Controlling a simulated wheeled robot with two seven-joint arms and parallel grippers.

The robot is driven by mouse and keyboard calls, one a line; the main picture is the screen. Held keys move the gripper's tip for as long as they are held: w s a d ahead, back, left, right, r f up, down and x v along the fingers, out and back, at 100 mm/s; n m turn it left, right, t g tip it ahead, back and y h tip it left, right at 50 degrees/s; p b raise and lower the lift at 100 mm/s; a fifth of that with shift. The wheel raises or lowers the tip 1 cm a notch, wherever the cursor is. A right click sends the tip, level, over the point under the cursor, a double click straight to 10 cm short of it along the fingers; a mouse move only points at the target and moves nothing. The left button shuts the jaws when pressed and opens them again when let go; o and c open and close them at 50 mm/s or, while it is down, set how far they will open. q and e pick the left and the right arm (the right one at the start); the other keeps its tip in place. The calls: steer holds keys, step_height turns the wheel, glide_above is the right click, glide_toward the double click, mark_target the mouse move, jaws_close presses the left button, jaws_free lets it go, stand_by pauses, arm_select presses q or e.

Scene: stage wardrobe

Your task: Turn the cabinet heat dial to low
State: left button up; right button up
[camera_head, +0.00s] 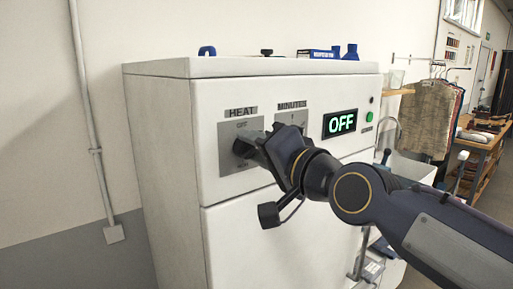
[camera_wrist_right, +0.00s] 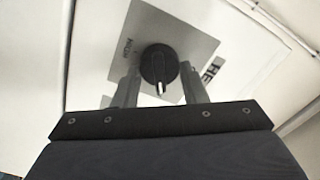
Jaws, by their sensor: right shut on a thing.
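The white cabinet (camera_head: 165,150) stands against the wall, with a grey plate (camera_head: 227,131) marked HEAT on its upper front. The black round heat dial (camera_wrist_right: 157,62) is on this plate; in the head view my gripper partly hides it. A pale pointer mark shows on the dial's side toward my gripper in the wrist view. My right gripper (camera_head: 251,147) reaches the dial from the right, and its fingers (camera_wrist_right: 160,78) are shut on the dial, one on each side. My left gripper is out of view.
A MINUTES plate (camera_head: 291,118) sits right of the heat plate, partly behind my arm. A display (camera_head: 341,123) reads OFF, with a green button (camera_head: 369,116) beside it. A clothes rack (camera_head: 432,105) is at right.

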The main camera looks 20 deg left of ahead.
steer(key=o, duration=1)
steer(key=shift+c, duration=0.2)
steer(key=shift+d, duration=0.1)
steer(key=shift+s+d+b, duration=0.25)
steer(key=shift+b, duration=0.05)
steer(key=b+v, duration=0.2)
steer(key=v, duration=0.5)
